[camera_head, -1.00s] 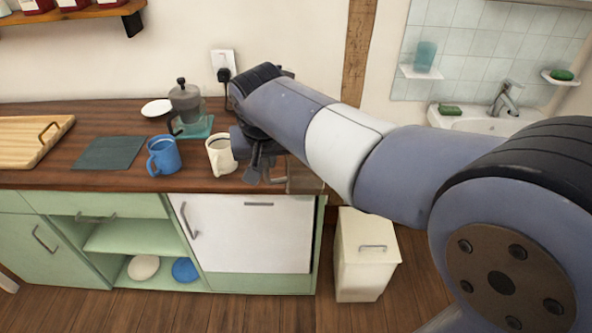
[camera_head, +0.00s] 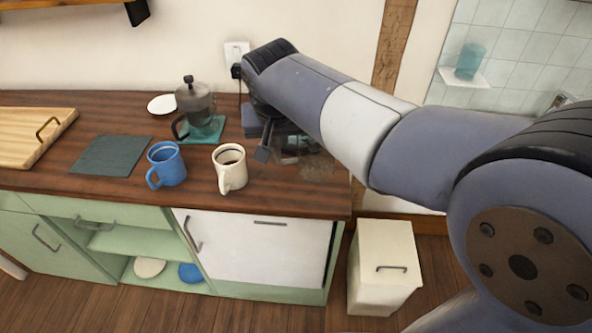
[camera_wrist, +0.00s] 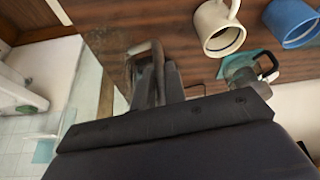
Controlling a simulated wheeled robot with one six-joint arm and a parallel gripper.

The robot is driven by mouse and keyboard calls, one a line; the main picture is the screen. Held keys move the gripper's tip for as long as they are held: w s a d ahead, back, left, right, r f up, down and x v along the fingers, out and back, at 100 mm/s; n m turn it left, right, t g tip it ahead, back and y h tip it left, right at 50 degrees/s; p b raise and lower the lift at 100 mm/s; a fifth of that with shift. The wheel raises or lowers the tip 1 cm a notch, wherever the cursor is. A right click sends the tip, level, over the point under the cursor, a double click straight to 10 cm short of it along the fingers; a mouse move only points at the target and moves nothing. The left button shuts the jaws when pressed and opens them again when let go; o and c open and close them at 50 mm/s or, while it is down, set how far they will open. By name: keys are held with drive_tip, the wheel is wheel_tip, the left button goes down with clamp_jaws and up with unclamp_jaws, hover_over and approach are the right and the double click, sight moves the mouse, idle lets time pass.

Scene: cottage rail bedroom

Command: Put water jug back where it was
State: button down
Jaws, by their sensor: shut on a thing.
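The water jug (camera_head: 318,163) is clear glass, over the right end of the wooden counter, partly hidden behind my arm. In the wrist view, its handle (camera_wrist: 153,50) lies between the fingers of my gripper (camera_wrist: 160,82). My gripper also shows in the head view (camera_head: 268,148), shut on the jug. The jug looks upright. I cannot tell whether its base touches the counter.
A dark slate mat (camera_head: 110,156) and wooden board (camera_head: 30,140) lie left.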

wheel_tip(320, 180, down, 8)
drive_tip(key=shift+r, duration=0.25)
drive_tip(key=shift+f, duration=0.15)
drive_tip(key=c, duration=1.5)
unclamp_jaws()
drive_tip(key=shift+o, duration=0.2)
drive_tip(key=v, duration=1.2)
